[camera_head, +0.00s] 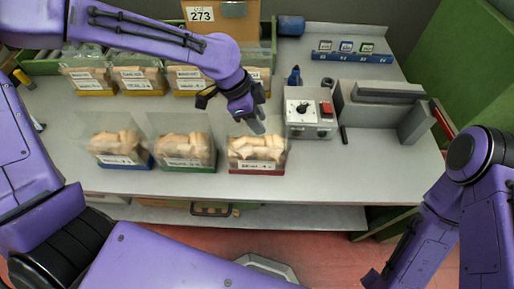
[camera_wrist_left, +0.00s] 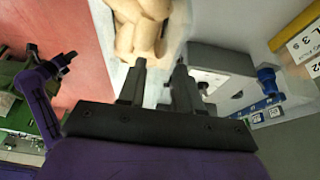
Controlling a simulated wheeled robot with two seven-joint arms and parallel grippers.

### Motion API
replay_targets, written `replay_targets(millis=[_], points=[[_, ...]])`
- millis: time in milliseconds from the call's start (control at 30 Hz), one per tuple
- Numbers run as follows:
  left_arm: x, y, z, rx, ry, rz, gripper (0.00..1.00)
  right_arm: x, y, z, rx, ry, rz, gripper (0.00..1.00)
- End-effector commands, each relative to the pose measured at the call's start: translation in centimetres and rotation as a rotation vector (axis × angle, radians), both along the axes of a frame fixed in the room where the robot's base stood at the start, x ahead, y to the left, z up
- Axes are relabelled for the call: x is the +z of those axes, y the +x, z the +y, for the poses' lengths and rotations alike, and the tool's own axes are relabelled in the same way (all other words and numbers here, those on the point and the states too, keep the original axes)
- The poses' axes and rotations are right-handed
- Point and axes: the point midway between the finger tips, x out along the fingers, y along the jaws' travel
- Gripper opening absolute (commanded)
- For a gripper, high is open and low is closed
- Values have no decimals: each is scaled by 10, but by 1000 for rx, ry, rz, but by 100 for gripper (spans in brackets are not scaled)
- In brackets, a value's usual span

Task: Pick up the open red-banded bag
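The red-banded bag (camera_head: 256,166) stands upright at the front of the table, clear, open at the top and filled with corks. Its corks also show in the left wrist view (camera_wrist_left: 140,32), just beyond my fingertips. My left gripper (camera_head: 256,126) reaches down over the top back of this bag. In the left wrist view, its two fingers (camera_wrist_left: 161,64) are apart, with pale film or table between them; I cannot tell whether they touch the bag. My right arm is at the right of the head view; its gripper's fingers cannot be made out clearly.
A green-banded bag (camera_head: 188,162) and a blue-banded bag (camera_head: 121,161) stand to the left. A control box (camera_head: 311,126) is close on the right, with a grey sealer-like device (camera_head: 385,105) beyond it. More cork bags (camera_head: 138,90) line the back. The front right table is clear.

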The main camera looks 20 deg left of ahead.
Motion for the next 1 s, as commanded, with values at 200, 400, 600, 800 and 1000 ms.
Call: replay_targets(millis=[200,400,600,800,1000], points=[[0,0,0,0,0,0,0,0,0,0,0,0,0,0],[0,0,0,0,0,0,0,0,0,0,0,0,0,0],[0,0,0,0,0,0,0,0,0,0,0,0,0,0],[0,0,0,0,-1,0,0,0,0,0,0,0,0,0],[0,0,0,0,-1,0,0,0,0,0,0,0,0,0]])
